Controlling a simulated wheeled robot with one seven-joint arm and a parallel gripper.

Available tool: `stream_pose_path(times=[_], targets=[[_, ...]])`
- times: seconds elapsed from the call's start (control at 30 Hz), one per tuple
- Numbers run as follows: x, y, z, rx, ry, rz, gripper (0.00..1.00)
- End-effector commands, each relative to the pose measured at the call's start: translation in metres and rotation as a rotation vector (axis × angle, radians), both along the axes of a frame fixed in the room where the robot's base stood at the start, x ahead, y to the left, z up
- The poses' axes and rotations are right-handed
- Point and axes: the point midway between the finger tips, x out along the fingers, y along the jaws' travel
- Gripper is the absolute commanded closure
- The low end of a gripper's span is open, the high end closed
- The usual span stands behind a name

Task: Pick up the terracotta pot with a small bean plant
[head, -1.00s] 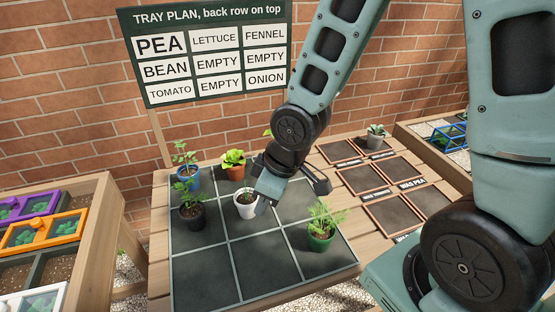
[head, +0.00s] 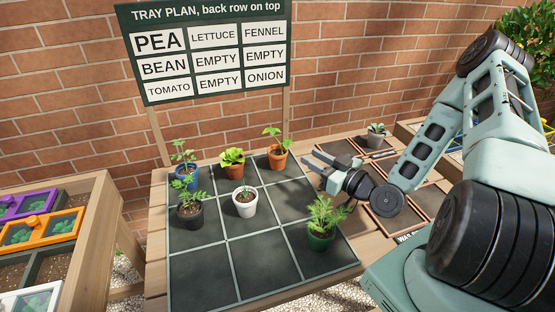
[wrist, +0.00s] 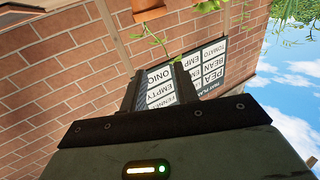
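A terracotta pot (head: 277,157) with a small leafy plant (head: 276,136) stands upright in the back right cell of the dark gridded tray (head: 300,272). A second orange-brown pot (head: 232,171) with a lettuce-like plant stands to its left. My gripper (head: 311,160) is open and empty, just right of the plant pot and apart from it, its fingers pointing left. In the wrist view a terracotta pot (wrist: 148,9) with a thin stem shows at the top edge, partly cut off, beyond the fingers (wrist: 157,85).
A white pot (head: 244,204), a black pot (head: 190,216), a blue pot (head: 186,170) and a green pot (head: 320,238) stand on the tray. A plan board (head: 205,50) stands behind. A grey pot (head: 375,140) is at back right. The front left cells are empty.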

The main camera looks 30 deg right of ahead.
Motion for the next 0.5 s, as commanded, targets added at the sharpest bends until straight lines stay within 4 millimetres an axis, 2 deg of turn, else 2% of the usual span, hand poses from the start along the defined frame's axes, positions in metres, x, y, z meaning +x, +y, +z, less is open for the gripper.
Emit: stream_pose_path(times=[0.03, 0.33, 0.4, 0.5], targets=[[0.006, 0.002, -0.005, -0.004, -0.004, 0.003, 0.7], [0.04, 0.012, -0.007, -0.005, -0.002, 0.005, 0.7], [0.056, 0.016, 0.001, -0.001, 0.0, 0.006, 0.7], [0.075, 0.021, 0.001, 0.0, 0.001, 0.005, 0.7]])
